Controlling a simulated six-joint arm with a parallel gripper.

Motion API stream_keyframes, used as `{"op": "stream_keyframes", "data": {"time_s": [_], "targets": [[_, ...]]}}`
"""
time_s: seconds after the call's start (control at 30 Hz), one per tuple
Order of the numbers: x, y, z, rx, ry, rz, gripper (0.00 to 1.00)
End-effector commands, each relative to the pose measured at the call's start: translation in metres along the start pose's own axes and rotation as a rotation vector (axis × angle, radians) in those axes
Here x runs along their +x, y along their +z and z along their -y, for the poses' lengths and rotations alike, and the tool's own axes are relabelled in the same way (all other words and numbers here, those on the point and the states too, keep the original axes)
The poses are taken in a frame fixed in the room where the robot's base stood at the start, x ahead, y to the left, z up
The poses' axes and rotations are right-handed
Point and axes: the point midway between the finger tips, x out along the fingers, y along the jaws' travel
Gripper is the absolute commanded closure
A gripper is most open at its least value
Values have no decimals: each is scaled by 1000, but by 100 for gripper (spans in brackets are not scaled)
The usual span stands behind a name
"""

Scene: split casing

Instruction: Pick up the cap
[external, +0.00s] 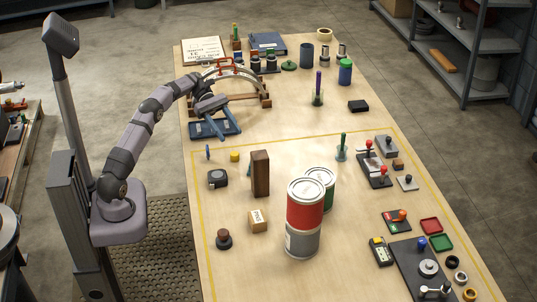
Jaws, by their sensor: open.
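A grey arched half-ring with a red handle on top, which looks like the cap (245,74), stands at the back left of the table. Its ends rest at a wooden cradle (266,99). My gripper (216,136) has blue fingers and is open. It is in front of the arch, pointing down toward the front, apart from the red handle. My wrist hides the left front part of the arch. No thing shows between the fingers, though a dark blue tray or mat (232,128) lies beneath them.
Bottles and jars stand behind and right of the arch, with a blue box (267,42) behind. In front are a tape measure (217,179), a wooden block (260,173) and stacked red and grey cans (305,205). The middle of the table right of my gripper is clear.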

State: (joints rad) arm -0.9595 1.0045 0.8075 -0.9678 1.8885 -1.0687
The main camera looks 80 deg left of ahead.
Motion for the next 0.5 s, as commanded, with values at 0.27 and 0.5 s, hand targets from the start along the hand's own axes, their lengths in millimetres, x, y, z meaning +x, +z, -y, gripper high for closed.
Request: {"op": "stream_keyframes", "data": {"time_s": [0.27, 0.5], "targets": [[-19, -34, 2, -65, 38, 79, 51], [-1, -69, 3, -59, 39, 74, 51]]}}
